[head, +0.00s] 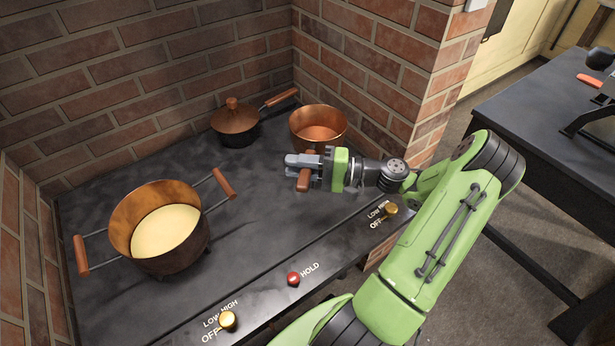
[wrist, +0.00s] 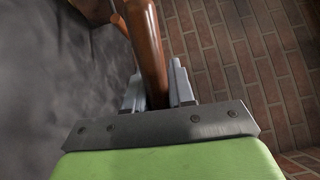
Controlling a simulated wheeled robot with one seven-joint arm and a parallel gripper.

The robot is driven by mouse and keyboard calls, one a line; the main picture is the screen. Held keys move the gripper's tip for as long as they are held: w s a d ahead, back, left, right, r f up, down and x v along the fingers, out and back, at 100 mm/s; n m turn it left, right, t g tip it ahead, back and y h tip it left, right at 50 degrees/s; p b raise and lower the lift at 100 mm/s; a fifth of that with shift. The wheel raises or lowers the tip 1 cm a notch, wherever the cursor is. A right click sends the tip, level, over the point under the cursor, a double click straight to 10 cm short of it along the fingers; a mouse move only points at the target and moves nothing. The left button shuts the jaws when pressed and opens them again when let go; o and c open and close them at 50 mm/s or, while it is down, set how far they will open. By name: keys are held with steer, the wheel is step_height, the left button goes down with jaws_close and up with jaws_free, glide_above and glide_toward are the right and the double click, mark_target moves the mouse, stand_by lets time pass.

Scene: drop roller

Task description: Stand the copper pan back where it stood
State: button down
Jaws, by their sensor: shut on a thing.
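The copper pan (head: 318,117) is at the back right of the dark stove top, near the brick corner. It looks upright and open at the top. Its brown handle (head: 303,181) points towards the front of the stove. My gripper (head: 303,163) is shut on this handle. In the wrist view the brown handle (wrist: 148,50) runs between the two grey fingers of my gripper (wrist: 158,88). The pan's base is partly hidden by my gripper, and I cannot tell whether it touches the stove top.
A large pot (head: 165,252) with pale yellow contents and two side handles stands at the front left. A dark pan with a wooden lid (head: 234,117) stands at the back, left of the copper pan. Knobs (head: 228,319) and a red button (head: 293,278) line the front. Brick walls close the back.

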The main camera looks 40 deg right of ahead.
step_height(320, 180, down, 6)
steer(key=b, duration=0.2)
steer(key=shift+f, duration=0.35)
steer(key=shift+f+b, duration=0.3)
steer(key=shift+f, duration=0.2)
steer(key=c, duration=1)
jaws_free()
steer(key=shift+o, duration=0.2)
steer(key=r+p+v, duration=0.1)
steer(key=p+v, duration=0.2)
steer(key=v, duration=0.9)
steer(key=shift+a, duration=0.1)
